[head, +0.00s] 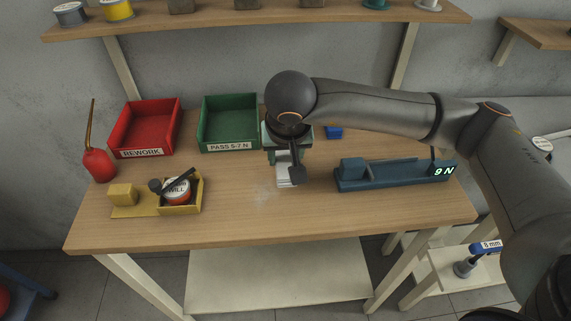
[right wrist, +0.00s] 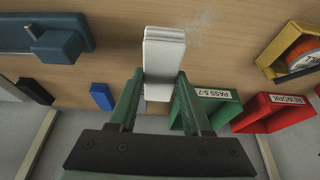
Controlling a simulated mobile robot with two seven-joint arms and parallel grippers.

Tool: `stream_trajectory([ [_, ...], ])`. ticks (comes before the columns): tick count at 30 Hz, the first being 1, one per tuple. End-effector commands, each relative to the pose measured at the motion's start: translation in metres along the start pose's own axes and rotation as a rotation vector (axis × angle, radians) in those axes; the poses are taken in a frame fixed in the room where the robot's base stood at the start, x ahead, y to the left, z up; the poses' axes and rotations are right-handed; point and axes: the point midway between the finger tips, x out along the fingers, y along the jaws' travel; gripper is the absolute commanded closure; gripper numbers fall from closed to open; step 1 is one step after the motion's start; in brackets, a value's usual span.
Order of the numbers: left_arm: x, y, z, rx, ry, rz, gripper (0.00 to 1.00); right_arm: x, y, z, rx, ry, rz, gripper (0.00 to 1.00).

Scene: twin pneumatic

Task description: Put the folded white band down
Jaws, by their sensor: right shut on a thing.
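The folded white band (right wrist: 164,52) shows as a white stack of layers between the fingers in the right wrist view. It also shows in the head view (head: 285,182), partly hidden by my gripper. My right gripper (right wrist: 160,82) is shut on the band. In the head view the gripper (head: 285,160) is over the middle of the wooden workbench (head: 240,225), between the green bin and the blue gauge. I cannot tell whether the band touches the bench top. My left gripper is not in view.
A green bin (head: 202,116) labelled PASS 5-7 N and a red REWORK bin (head: 114,124) stand behind left. A blue gauge (head: 395,176) reading 9 N is at right. A yellow tray (head: 125,211) is front left. The front middle of the bench is clear.

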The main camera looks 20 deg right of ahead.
Motion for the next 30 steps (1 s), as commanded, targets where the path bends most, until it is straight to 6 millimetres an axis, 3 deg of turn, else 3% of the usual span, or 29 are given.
stream_trajectory([
  [3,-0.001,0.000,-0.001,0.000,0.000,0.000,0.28,0.018,0.002,-0.006,0.002,0.000,0.001,1.00],
  [11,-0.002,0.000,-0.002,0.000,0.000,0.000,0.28,0.036,0.004,-0.011,0.002,0.000,0.000,1.00],
  [17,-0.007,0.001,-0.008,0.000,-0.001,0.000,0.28,0.062,0.004,-0.001,0.000,-0.002,0.000,1.00],
  [29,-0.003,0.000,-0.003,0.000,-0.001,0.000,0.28,0.070,0.004,0.002,0.000,0.002,-0.001,1.00],
  [30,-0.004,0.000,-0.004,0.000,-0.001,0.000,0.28,0.068,0.004,0.001,0.001,0.001,-0.001,0.48],
])
